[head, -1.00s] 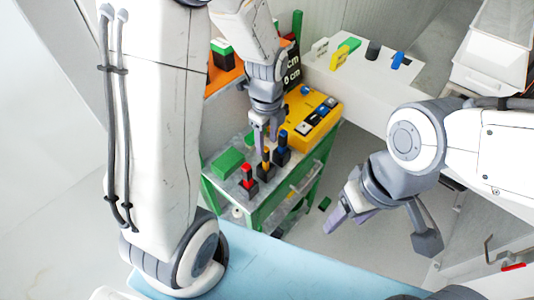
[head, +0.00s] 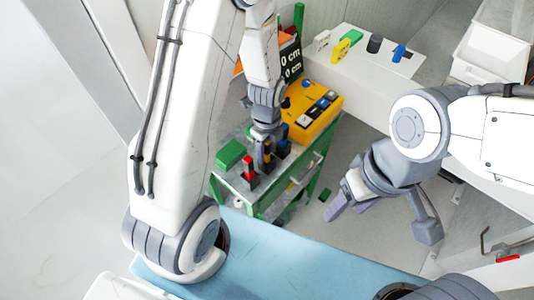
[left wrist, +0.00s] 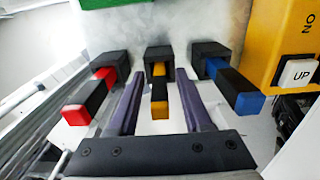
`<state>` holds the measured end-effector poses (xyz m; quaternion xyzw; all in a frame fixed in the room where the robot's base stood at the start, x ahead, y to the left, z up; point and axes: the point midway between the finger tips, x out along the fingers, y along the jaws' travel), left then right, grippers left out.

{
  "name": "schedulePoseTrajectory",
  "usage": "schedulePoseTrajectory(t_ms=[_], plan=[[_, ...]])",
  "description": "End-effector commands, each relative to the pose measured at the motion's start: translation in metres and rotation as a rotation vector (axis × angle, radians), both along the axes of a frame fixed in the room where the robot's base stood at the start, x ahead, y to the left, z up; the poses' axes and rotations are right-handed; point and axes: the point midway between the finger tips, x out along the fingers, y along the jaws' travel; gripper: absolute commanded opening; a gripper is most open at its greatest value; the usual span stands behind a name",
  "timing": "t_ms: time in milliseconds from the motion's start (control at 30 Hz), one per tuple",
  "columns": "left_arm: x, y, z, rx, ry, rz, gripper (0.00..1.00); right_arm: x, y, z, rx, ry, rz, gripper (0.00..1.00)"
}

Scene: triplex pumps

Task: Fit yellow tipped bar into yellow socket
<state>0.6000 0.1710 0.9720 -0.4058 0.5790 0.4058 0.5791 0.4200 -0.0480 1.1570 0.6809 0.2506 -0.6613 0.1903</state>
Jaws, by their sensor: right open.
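The yellow-tipped bar (left wrist: 159,92) is black and yellow and stands in a black holder (left wrist: 159,54) on the grey top of a small green-framed cart. In the head view it (head: 267,155) is partly hidden by my left gripper (head: 264,158). In the left wrist view the fingers (left wrist: 157,103) are on either side of the bar, with a gap at each side, so the gripper is open around it. My right gripper (head: 383,212) is open and empty, over the floor to the right of the cart. I cannot tell which part is the yellow socket.
A red-tipped bar (left wrist: 92,96) and a blue-tipped bar (left wrist: 236,90) stand in black holders on either side. A yellow box (head: 312,108) with buttons and a green block (head: 230,154) are on the cart. A white counter (head: 365,83) with coloured parts lies behind.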

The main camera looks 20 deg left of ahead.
Motion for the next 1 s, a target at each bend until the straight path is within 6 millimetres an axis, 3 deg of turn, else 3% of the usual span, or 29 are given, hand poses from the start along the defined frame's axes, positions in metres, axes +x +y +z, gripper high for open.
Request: schedulePoseTrajectory(t_ms=[33,100,1000], plan=[[0.0001,0.0000,0.0001,0.000,0.000,0.000,0.27,0.0000,0.0000,0.0000,0.000,0.000,0.000,0.62],[0.0001,0.0000,0.0002,0.000,0.000,0.000,0.00,0.0000,0.0000,0.0000,0.000,0.000,0.000,0.62],[0.0002,-0.0001,0.0006,0.000,0.000,0.000,0.00,0.0000,0.0000,0.0001,0.000,0.000,0.000,0.62]])
